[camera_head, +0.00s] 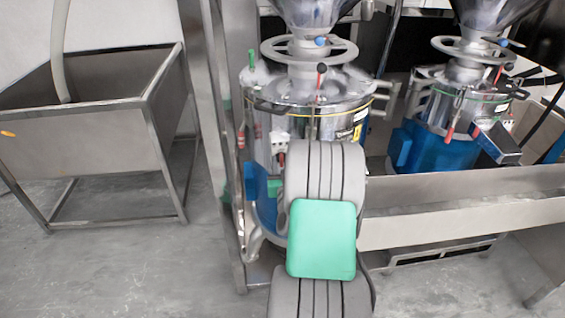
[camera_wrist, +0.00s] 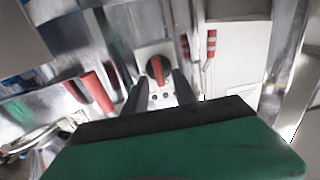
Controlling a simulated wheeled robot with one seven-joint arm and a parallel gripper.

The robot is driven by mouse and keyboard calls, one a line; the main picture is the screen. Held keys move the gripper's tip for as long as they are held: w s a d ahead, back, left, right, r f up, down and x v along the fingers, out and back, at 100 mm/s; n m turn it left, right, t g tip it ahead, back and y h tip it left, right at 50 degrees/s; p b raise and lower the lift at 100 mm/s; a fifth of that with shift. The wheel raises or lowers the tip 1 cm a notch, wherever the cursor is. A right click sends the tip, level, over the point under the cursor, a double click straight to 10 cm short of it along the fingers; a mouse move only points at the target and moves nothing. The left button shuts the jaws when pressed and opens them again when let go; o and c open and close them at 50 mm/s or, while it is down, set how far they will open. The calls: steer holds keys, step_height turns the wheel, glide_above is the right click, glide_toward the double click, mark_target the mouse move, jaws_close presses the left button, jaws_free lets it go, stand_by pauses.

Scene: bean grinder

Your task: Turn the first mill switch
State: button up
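The first mill (camera_head: 305,85), a metal grinder on a blue base, stands at the centre of the head view. My arm hides part of its front. In the wrist view, its rotary switch (camera_wrist: 158,70) has a red and black knob on a pale plate. The knob appears just beyond my fingertips, roughly between them in the picture. My gripper (camera_wrist: 161,80) has its two dark fingers apart and holds nothing that I can see. I cannot tell whether the fingers touch the knob. In the head view my arm hides the gripper.
A second mill (camera_head: 455,110) on a blue base stands to the right. A metal trough (camera_head: 460,205) runs along the right. An open metal bin (camera_head: 80,140) on legs stands at the left. In the wrist view, a red handle (camera_wrist: 100,92) is left of the switch. Grey floor is clear at lower left.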

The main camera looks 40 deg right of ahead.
jaws_close()
stand_by(0.3)
steer(key=shift+m, duration=0.4)
steer(key=m, duration=0.2)
steer(key=shift+s+d+m+b, duration=0.1)
steer(key=shift+d+m+b, duration=0.05)
steer(key=shift+m+b, duration=0.25)
steer(key=m, duration=0.9)
steer(key=shift+s+d+f, duration=0.2)
steer(key=shift+d+f, duration=0.05)
steer(key=m, duration=0.1)
steer(key=m+p, duration=0.1)
steer(key=m, duration=0.3)
steer(key=shift+f+p, duration=0.25)
steer(key=shift+p, duration=0.1)
steer(key=shift+m, duration=0.3)
